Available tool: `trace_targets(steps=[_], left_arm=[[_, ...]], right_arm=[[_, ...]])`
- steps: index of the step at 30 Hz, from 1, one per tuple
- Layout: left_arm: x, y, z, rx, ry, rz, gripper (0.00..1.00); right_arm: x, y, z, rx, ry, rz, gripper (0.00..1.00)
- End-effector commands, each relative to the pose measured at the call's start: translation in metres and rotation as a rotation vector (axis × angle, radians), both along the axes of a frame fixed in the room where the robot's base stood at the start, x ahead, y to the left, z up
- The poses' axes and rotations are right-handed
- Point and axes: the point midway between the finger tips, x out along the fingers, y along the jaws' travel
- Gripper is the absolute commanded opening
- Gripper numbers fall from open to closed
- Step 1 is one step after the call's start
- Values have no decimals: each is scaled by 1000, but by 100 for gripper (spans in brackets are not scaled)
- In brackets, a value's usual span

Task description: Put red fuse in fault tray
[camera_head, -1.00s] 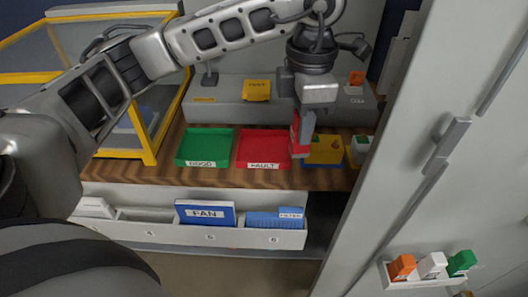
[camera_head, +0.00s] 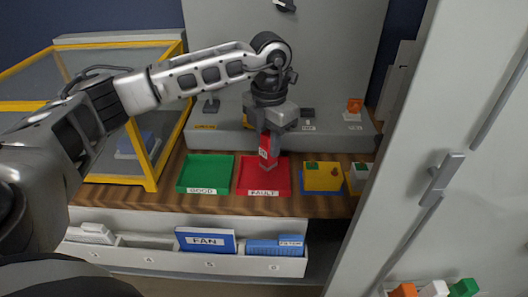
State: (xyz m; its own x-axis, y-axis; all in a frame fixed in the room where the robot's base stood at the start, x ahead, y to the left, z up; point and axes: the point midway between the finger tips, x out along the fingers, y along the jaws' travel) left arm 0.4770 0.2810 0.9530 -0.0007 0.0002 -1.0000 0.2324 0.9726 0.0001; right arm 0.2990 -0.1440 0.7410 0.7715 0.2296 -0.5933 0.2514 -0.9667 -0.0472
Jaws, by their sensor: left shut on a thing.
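The red fuse (camera_head: 265,146) is upright in my left gripper (camera_head: 270,140), which is shut on it. The gripper points down over the red fault tray (camera_head: 283,186), and the fuse is at or just above the tray's back part; I cannot tell if it touches the floor of the tray. The tray carries a FAULT label on its front and looks empty otherwise. My right gripper does not show.
A green GOOD tray (camera_head: 192,173) is left of the fault tray. A yellow-framed clear case (camera_head: 150,185) is at left. A grey cabinet door (camera_head: 410,150) bounds the right. A drawer (camera_head: 160,258) with a FAN item is below.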

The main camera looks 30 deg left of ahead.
Motion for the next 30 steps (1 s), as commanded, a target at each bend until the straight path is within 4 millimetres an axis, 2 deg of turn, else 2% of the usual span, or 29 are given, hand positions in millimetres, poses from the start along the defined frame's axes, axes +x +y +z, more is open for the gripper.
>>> trace_targets(steps=[9, 15, 27, 28, 30], left_arm=[[9, 20, -26, 1, 2, 2, 5], [9, 18, -51, 0, 1, 0, 5], [9, 18, -59, 0, -1, 0, 5], [9, 18, -59, 0, -1, 0, 28], [9, 18, -58, 0, -1, -1, 47]], right_arm=[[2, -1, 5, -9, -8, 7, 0], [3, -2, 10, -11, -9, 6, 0], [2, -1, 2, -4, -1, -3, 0], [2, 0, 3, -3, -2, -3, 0], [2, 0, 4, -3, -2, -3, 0]])
